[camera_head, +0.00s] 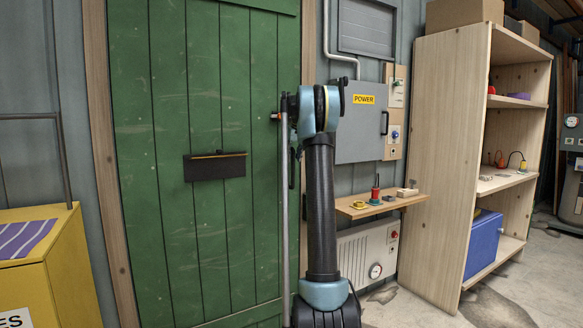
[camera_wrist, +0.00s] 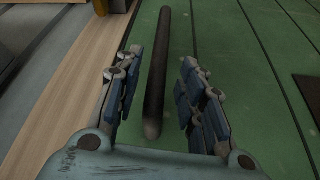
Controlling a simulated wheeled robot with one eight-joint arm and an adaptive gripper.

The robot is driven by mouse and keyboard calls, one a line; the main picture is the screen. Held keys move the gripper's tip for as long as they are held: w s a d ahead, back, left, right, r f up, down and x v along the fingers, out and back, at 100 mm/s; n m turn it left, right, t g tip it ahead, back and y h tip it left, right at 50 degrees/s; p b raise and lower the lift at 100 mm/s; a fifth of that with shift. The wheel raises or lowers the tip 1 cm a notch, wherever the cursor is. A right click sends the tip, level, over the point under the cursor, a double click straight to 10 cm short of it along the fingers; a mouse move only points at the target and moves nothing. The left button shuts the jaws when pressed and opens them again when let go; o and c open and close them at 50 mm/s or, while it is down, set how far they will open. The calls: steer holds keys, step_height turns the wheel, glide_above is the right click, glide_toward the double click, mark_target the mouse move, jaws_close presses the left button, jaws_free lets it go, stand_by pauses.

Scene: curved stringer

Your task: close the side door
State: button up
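The green plank door (camera_head: 218,110) fills the left middle of the head view, with a wooden frame on both sides. I cannot tell whether it is fully shut. In the wrist view, the green door face (camera_wrist: 235,70) lies beyond a long dark bar handle (camera_wrist: 158,75). My gripper (camera_wrist: 160,62) is open, with one finger on each side of the bar. Gaps show between the bar and both fingers. In the head view, my arm covers part of the door's right edge and hides most of the gripper.
A yellow box (camera_head: 60,270) stands at the left. Right of the door are a grey power cabinet (camera_head: 360,125), a small wooden shelf (camera_head: 375,208) with small items, a white heater (camera_head: 358,255), and a tall wooden shelving unit (camera_head: 445,150). Some floor shows at the lower right.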

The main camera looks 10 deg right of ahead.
steer(key=shift+v, duration=3)
steer(key=s+a+f, duration=0.3)
steer(key=s, duration=0.8)
steer(key=s+a+f+g, duration=0.1)
steer(key=s+a+f, duration=0.25)
steer(key=s, duration=0.75)
steer(key=s+a+f, duration=0.2)
steer(key=s+f, duration=0.2)
steer(key=s, duration=0.8)
steer(key=s+a+f+m+g, duration=0.1)
steer(key=s+a+f, duration=0.1)
steer(key=s+f, duration=2.4)
steer(key=shift+s+a+h, duration=0.3)
steer(key=shift+s+a, duration=0.1)
steer(key=shift+s, duration=0.6)
